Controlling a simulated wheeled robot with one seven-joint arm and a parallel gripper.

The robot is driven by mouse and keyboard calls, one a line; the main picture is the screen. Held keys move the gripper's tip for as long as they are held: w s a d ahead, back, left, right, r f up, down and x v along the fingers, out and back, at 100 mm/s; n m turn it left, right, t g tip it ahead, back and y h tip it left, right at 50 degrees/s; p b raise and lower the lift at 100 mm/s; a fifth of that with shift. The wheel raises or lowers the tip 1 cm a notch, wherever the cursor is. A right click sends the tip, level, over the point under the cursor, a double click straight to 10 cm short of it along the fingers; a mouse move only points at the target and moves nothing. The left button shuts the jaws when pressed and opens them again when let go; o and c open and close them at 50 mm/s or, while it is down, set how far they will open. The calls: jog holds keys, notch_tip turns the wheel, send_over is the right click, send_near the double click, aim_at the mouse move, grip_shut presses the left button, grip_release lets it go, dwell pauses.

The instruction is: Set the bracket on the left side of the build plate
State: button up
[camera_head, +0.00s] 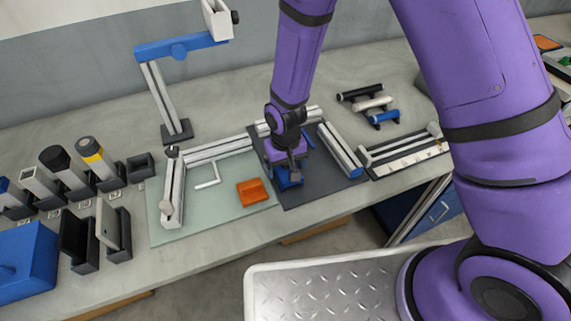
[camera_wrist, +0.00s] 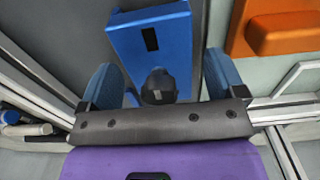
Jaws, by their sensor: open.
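My gripper (camera_head: 287,163) points down over a dark grey mat (camera_head: 305,193), right of the pale green plate. In the wrist view its two fingers stand apart (camera_wrist: 162,78). A blue part (camera_head: 289,180) with a dark slot lies on the dark mat under my gripper; it also shows between and beyond the fingers in the wrist view (camera_wrist: 151,55). I cannot tell whether the fingers touch it. Which part is the bracket is not labelled.
A grey and blue stand (camera_head: 160,100) rises behind the plate. Several holders with blocks and a blue box (camera_head: 25,262) stand at the left. A rail (camera_head: 341,151) and a scale strip (camera_head: 405,160) lie at the right. The green plate's front is clear.

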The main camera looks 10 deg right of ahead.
notch_tip(320, 180, up, 13)
jog(key=s+d+r+m+t, duration=0.1)
jog(key=s+d+r, duration=0.1)
jog(key=d+r, duration=0.6)
jog(key=s+d+r+m+t, duration=0.1)
jog(key=d+r, duration=0.5)
jog(key=r, duration=0.4)
jog(key=s+d+r+t, duration=0.1)
jog(key=s+d+r, duration=0.4)
jog(key=s, duration=0.2)
jog(key=s+d+r+m+t, duration=0.1)
jog(key=s+d+r+t, duration=0.1)
jog(key=s+d+r, duration=0.3)
jog(key=s, duration=0.3)
jog(key=shift+s+d, duration=0.3)
jog(key=shift+r, duration=0.1)
